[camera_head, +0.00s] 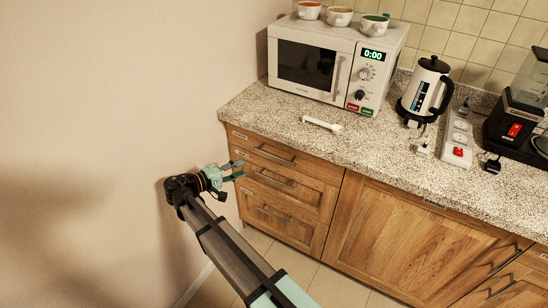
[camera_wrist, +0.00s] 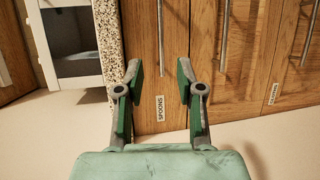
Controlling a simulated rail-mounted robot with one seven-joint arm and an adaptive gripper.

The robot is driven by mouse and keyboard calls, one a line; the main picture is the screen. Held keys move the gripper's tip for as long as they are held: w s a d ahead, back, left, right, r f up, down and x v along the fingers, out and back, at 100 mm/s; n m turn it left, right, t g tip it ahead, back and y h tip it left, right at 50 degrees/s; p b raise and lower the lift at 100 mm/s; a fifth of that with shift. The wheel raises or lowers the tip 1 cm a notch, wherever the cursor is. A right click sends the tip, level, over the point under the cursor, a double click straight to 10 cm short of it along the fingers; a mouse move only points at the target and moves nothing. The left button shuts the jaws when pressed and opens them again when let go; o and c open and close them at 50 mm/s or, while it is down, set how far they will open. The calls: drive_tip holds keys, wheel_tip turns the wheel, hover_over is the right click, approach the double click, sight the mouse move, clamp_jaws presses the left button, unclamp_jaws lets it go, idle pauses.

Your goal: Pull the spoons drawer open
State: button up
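The spoons drawer (camera_head: 260,147) is the top drawer of the wooden stack under the counter's left end and looks shut. In the wrist view its front (camera_wrist: 142,85) carries a white SPOONS label (camera_wrist: 160,112) and a long metal bar handle (camera_wrist: 160,38). The handle (camera_head: 274,157) also shows in the head view. My gripper (camera_head: 242,169) is in front of the stack's left side. In the wrist view my gripper (camera_wrist: 158,73) is open and empty, its two fingers either side of the label. The handle appears beyond the fingertips; I cannot tell the exact gap.
Two more drawers (camera_head: 290,193) with bar handles lie below. The speckled counter (camera_head: 275,112) overhangs the drawers and holds a microwave (camera_head: 325,65), a white spoon-like item (camera_head: 322,124), a kettle (camera_head: 425,90) and a power strip (camera_head: 457,140). A wall (camera_head: 110,130) stands close on the left.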

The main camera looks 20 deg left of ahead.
sight(275, 157)
drive_tip(key=p+x, duration=0.3)
drive_tip(key=x, duration=1.3)
drive_tip(key=shift+a, duration=0.1)
clamp_jaws()
